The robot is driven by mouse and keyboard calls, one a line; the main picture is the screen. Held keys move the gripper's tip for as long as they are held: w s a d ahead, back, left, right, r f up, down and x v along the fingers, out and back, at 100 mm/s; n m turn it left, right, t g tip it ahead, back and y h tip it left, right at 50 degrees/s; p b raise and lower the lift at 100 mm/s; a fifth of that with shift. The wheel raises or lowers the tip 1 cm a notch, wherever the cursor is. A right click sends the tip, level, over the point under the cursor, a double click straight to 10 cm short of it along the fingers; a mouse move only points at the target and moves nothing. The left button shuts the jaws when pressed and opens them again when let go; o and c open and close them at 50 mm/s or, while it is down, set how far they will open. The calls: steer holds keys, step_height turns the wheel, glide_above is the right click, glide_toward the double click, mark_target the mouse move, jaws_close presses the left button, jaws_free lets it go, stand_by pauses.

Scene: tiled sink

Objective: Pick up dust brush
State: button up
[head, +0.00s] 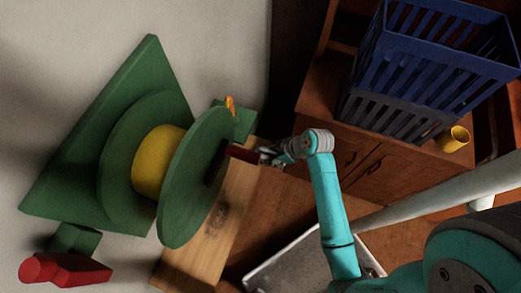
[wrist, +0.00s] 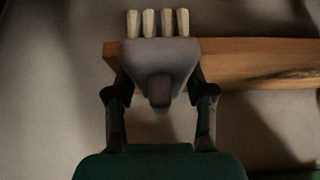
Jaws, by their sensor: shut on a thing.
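The dust brush (wrist: 158,58) is a grey head with several pale bristle tufts on its far edge, in the upper middle of the wrist view. My gripper (wrist: 160,82) has its two dark fingers pressed on either side of the grey head. The short dark stub of the brush points back between the fingers. In the head view my gripper (head: 266,155) is at the centre, beside the large green spool. A dark red-brown piece shows just left of its tip there; I cannot tell whether it is part of the brush.
The green spool (head: 195,185) with a yellow core (head: 158,160) stands close on the left. A wooden plank (head: 215,225) runs below it; a brown wooden bar (wrist: 255,62) shows behind the brush. A blue crate (head: 430,60) and yellow cup (head: 454,138) are on a wooden cabinet at right.

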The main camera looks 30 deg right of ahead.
steer(key=s+d, duration=0.3)
steer(key=s, duration=0.2)
steer(key=shift+d, duration=0.35)
